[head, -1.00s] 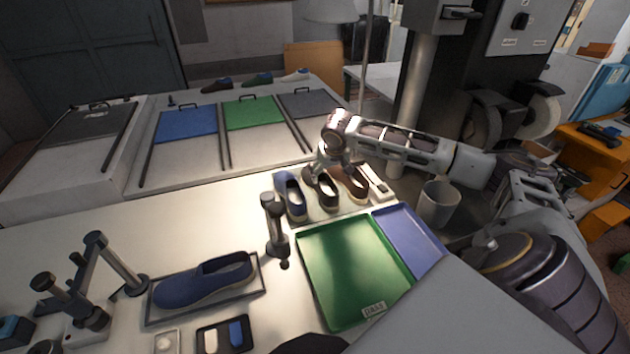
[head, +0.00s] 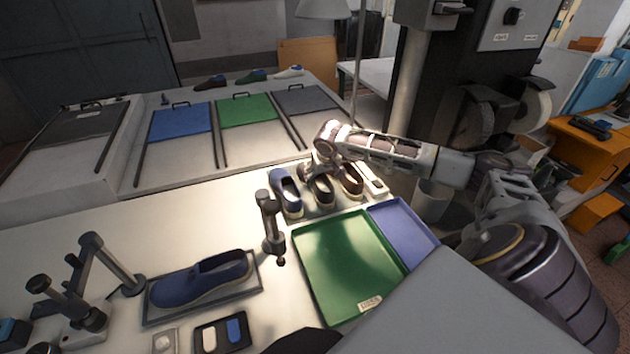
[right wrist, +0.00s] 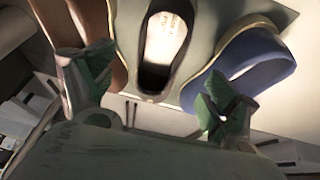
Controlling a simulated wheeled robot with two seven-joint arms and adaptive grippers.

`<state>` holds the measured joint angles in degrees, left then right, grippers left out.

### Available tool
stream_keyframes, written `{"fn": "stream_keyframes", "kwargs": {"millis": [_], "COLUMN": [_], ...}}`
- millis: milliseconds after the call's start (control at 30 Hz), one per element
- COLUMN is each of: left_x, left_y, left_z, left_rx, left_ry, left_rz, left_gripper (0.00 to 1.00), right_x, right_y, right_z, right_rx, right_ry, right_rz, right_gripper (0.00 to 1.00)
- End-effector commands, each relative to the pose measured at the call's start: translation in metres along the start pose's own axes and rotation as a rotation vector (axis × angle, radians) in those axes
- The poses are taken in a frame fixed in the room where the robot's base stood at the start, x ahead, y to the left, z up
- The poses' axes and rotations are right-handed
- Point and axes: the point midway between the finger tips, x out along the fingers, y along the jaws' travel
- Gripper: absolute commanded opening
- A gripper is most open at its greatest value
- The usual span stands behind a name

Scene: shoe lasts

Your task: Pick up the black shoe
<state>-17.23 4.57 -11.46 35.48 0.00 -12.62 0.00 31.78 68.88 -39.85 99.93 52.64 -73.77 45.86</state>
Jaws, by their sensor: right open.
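The black shoe (head: 321,190) stands between a blue shoe (head: 287,194) and a brown shoe (head: 350,179) on a light tray at the back of the bench. My right gripper (head: 317,172) is open just above the black shoe's far end and hides part of it. In the right wrist view, the black shoe (right wrist: 150,84), with its pale insole, lies between and beyond the two spread fingers of my right gripper (right wrist: 156,95). I cannot tell whether the fingers touch it. My left gripper is not in view.
A green tray (head: 345,260) and a blue-violet tray (head: 402,232) lie in front of the shoes. A grey upright device (head: 270,225) stands left of them. A larger blue shoe (head: 200,280) rests on a dark plate.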

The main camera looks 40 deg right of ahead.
Motion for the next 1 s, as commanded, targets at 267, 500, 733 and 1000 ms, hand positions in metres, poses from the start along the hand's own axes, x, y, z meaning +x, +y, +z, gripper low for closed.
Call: {"fn": "stream_keyframes", "kwargs": {"millis": [267,500,733,1000], "left_x": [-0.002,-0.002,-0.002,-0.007], "left_y": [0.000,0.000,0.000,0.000], "left_z": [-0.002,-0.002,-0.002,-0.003], "left_rx": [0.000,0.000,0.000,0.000], "left_ry": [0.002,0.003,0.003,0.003], "left_rz": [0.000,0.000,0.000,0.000], "left_gripper": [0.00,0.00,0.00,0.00], "right_x": [0.027,0.032,0.032,0.049], "right_y": [0.000,0.000,0.000,0.000], "right_z": [-0.001,0.000,0.000,0.002], "right_rx": [0.001,0.000,0.000,0.000], "right_ry": [0.001,0.001,0.001,0.000], "right_rz": [-0.001,0.001,0.000,0.000], "right_gripper": [0.88,0.88,0.88,0.88]}}
